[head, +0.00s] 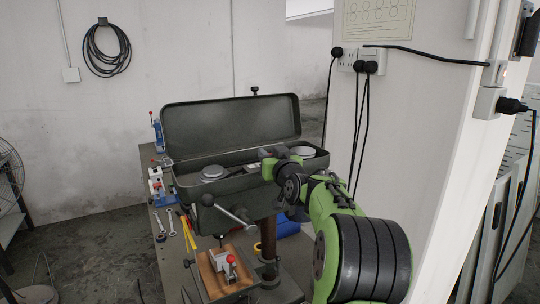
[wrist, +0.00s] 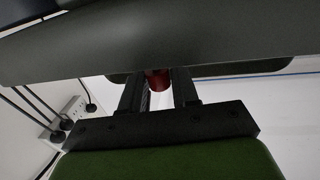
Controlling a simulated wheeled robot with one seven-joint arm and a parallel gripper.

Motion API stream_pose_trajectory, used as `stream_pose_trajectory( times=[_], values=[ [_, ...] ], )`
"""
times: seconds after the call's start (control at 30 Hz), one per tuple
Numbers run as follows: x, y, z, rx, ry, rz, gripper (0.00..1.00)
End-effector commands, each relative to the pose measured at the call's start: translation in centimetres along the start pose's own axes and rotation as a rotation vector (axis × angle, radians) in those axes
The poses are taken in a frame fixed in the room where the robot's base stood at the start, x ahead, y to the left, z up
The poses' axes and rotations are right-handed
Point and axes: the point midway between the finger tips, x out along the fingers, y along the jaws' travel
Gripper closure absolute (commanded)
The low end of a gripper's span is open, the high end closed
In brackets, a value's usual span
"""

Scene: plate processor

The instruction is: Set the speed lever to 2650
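The drill press carries an open grey-green belt box (head: 225,185) with its lid (head: 230,118) raised. Two pale pulleys (head: 212,172) lie inside it. My gripper (wrist: 158,76) is at the right part of the box, partly hidden by my arm in the head view. In the wrist view its two dark fingers stand apart, open. A small red cylindrical thing (wrist: 158,82) shows between or beyond them; I cannot tell whether they touch it. The grey box edge (wrist: 170,42) crosses close in front of the fingertips. I cannot identify the speed lever or read a speed value for certain.
A feed handle with black knobs (head: 208,200) sticks out at the front of the press. A clamp with a red knob (head: 231,260) sits on the wooden board below. Wrenches (head: 172,222) lie at the left. A white pillar (head: 415,150) stands close on the right.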

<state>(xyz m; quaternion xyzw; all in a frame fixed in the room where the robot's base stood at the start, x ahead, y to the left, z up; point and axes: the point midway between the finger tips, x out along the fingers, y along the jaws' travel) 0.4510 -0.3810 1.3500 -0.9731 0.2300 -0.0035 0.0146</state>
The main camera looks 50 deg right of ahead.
Motion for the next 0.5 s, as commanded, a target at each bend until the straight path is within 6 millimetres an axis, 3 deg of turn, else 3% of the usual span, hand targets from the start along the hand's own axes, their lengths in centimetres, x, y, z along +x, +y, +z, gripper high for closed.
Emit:
stream_pose_trajectory(
  times=[0.03,0.2,0.4,0.5],
  values=[
    [0.0,0.0,0.0,0.0,0.0,0.0,0.78],
    [0.0,0.0,0.0,0.0,0.0,0.0,1.0],
    [0.0,0.1,0.0,0.0,0.0,0.0,1.0],
    [0.2,1.1,-0.1,0.001,0.002,0.003,1.0]
  ],
)
